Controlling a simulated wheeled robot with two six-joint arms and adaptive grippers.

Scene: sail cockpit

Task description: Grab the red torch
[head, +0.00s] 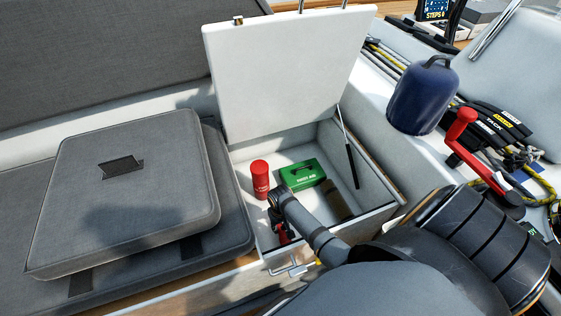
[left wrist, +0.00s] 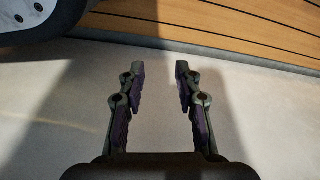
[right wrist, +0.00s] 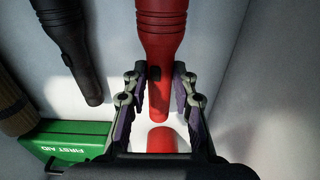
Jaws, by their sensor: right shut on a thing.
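The red torch (right wrist: 161,35) has a wide ribbed head and a slim handle. In the right wrist view its handle lies between the fingers of my right gripper (right wrist: 160,92), which is shut on it. In the head view my right gripper (head: 278,222) is down inside the open locker, and only a bit of the red torch (head: 283,238) shows below it. My left gripper (left wrist: 160,95) is open and empty in the left wrist view, above a pale floor; it is not in the head view.
The locker (head: 378,190) has its white lid (head: 285,70) raised. Inside are a red canister (head: 260,179), a green first aid box (head: 302,174), a brown roll (head: 334,201) and a black torch (right wrist: 72,45). A grey cushion (head: 150,190) lies left; a red-handled winch (head: 462,125) is at right.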

